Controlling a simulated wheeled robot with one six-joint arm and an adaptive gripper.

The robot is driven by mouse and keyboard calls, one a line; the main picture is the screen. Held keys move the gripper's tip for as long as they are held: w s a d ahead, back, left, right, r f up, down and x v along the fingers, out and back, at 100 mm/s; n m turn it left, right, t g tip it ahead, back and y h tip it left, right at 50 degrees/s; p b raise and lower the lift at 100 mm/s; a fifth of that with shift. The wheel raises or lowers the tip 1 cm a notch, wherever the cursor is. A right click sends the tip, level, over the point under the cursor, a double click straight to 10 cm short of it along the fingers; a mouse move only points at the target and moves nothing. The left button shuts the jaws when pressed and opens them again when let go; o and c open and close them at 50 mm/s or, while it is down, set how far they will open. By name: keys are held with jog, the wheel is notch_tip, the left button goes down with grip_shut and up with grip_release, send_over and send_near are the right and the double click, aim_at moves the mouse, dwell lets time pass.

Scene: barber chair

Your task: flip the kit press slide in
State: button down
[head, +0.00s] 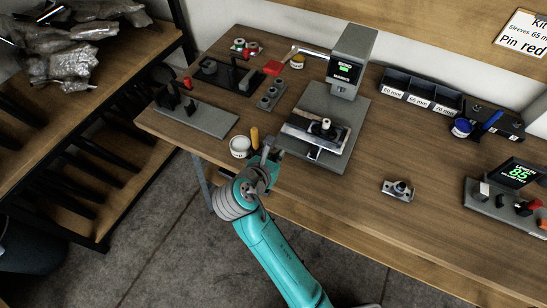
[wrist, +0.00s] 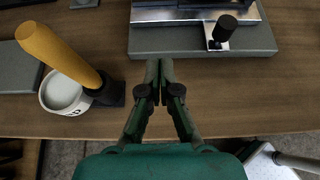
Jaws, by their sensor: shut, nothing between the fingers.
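The press (head: 352,62) is a grey upright column with a green-lit display, standing on a grey base plate (head: 342,105). Its slide (head: 325,131) is a flat metal tray at the front of the base, with a small dark-and-pale piece (head: 326,125) on top. In the wrist view the base's front edge (wrist: 200,50) is just ahead, and a black knob (wrist: 225,26) sticks up from a metal tab at the slide's front. My gripper (head: 273,144) is shut and empty, left of the slide near the table's front edge. It also shows in the wrist view (wrist: 160,66), apart from the base.
A white tub (head: 239,146) and an orange-handled tool (head: 254,138) stand close left of my gripper. A grey fixture plate (head: 207,119) lies farther left. Labelled bins (head: 420,92) and a small metal clamp-like part (head: 398,190) are to the right. The table between is clear.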

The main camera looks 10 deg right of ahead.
jog(key=x, duration=0.3)
jog(key=r+x, duration=0.1)
jog(key=x, duration=0.3)
jog(key=shift+w+d+r, duration=0.1)
jog(key=shift+w+d, duration=0.55)
jog(key=shift+w, duration=0.2)
jog(key=w+d, duration=0.2)
jog(key=w, duration=0.1)
jog(key=w+d, duration=0.5)
jog(key=w, duration=0.2)
jog(key=shift+w+d, duration=0.1)
jog(key=shift+d, duration=0.1)
notch_tip(320, 180, up, 6)
send_over(293, 136)
jog(key=shift+s+a, duration=0.15)
jog(key=shift+s, duration=0.15)
